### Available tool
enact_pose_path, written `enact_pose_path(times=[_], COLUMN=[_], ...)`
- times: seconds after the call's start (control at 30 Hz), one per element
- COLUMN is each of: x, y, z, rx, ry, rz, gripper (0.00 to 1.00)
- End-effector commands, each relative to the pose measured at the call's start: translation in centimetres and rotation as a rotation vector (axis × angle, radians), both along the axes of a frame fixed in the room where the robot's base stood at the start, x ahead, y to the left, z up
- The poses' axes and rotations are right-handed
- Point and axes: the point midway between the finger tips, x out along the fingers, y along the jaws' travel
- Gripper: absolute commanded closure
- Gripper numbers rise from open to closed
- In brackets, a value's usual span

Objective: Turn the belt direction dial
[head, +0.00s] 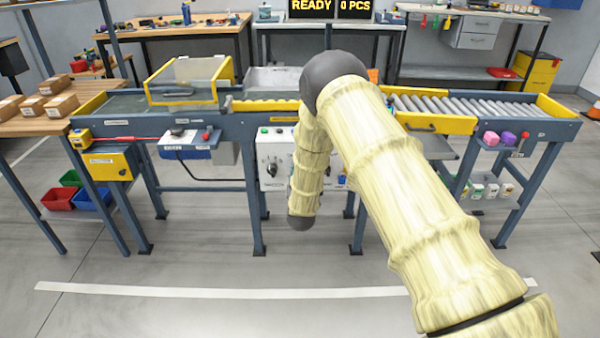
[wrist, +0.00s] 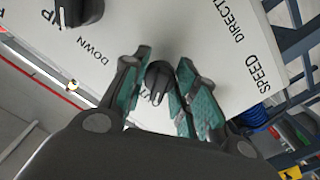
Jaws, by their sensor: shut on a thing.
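The white control panel (head: 275,172) hangs under the front of the conveyor; in the wrist view its face (wrist: 170,35) fills the upper middle. A black dial knob (wrist: 158,82) with a white pointer line sits between the two teal finger pads of my gripper (wrist: 162,75), which is shut on it. The lettering beside this knob is mostly covered by the fingers. A second black knob (wrist: 80,10) is at the upper left, near the word DOWN. The words DIRECT, cut off, and SPEED are printed at the right. In the head view my arm hides the gripper and part of the panel.
The conveyor (head: 255,118) runs across the picture with blue legs, with rollers (head: 460,105) at the right. A yellow box (head: 108,162) and red and blue bins (head: 92,198) are at the left. Cardboard boxes (head: 60,104) lie on a wooden table. The front floor is clear.

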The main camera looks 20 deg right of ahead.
Motion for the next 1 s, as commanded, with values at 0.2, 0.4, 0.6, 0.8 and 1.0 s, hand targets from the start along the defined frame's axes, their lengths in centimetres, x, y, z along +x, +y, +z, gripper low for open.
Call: enact_pose_path(times=[0.2,0.4,0.6,0.8,1.0], x=[-0.1,-0.1,-0.1,-0.2,-1.9], y=[-0.1,-0.1,-0.1,0.0,0.6], z=[-0.2,-0.2,-0.2,-0.1,-0.1], rx=[-0.011,-0.01,-0.01,-0.01,-0.011], ry=[0.006,0.007,0.006,0.005,0.006], rz=[-0.002,-0.001,-0.001,0.0,0.002], gripper=[0.95,0.95,0.67,0.67,0.67])
